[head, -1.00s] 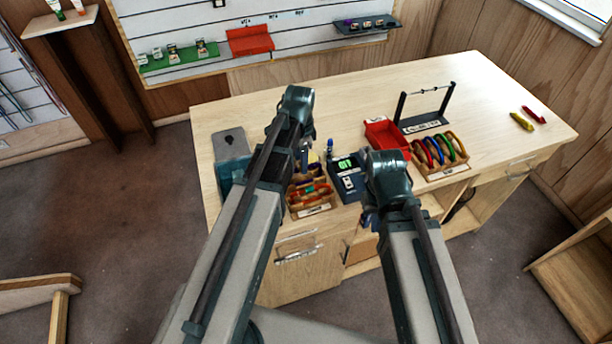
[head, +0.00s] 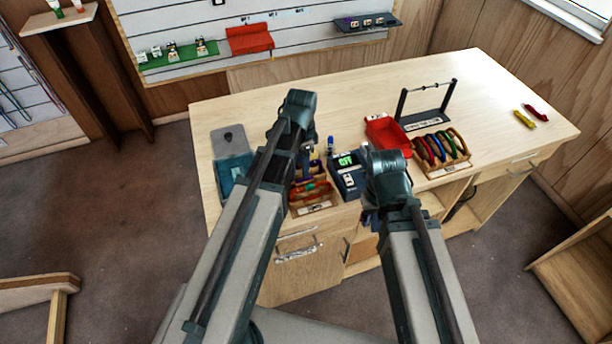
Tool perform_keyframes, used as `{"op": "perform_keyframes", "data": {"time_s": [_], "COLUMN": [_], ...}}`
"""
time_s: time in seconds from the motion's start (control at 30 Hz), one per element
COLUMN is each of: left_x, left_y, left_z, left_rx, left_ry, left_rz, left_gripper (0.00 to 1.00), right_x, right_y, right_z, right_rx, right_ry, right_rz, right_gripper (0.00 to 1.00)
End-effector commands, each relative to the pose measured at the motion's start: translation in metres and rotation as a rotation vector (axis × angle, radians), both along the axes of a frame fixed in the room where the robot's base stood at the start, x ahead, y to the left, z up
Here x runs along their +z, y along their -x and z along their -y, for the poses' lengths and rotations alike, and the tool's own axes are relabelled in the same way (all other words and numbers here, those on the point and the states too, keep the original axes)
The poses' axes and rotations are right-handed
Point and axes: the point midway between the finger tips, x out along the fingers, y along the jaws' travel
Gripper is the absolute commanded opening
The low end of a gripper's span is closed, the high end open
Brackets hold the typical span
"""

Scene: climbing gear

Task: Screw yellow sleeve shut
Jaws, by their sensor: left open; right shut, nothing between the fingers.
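My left gripper (head: 305,163) hangs below its dark wrist, over the wooden tray (head: 312,210) of coloured gear at the table's front. It is open, and its fingers are mostly hidden by my arm. My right gripper (head: 369,214) is below its wrist at the table's front edge, right of the tray; it is shut and empty. A small purple and yellow piece (head: 315,164) shows beside my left gripper, too small to identify. I cannot make out a yellow sleeve or whether it is screwed shut.
A dark device with a green display (head: 345,161) stands between my arms. A teal box (head: 233,172) stands left.

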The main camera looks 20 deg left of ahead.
Motion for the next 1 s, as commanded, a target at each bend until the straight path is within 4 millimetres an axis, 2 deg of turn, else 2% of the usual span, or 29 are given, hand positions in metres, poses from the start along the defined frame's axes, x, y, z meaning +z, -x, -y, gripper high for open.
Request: {"op": "perform_keyframes", "data": {"time_s": [0.03,0.17,1.0], "left_x": [-0.0088,-0.0157,-0.0144], "left_y": [0.0003,0.0007,-0.0061], "left_z": [-0.0003,-0.0006,-0.0049], "left_rx": [0.000,0.000,0.000], "left_ry": [0.000,0.000,0.000], "left_rz": [0.000,0.000,0.000], "left_gripper": [0.55,0.55,0.55], "right_x": [-0.0088,-0.0157,-0.0144], "right_y": [0.0000,0.0000,0.0000], "right_z": [0.0000,0.0000,0.0000], "right_rx": [0.000,0.000,0.000], "right_ry": [0.000,0.000,0.000], "right_rz": [0.000,0.000,0.000], "right_gripper": [0.00,0.00,0.00]}}
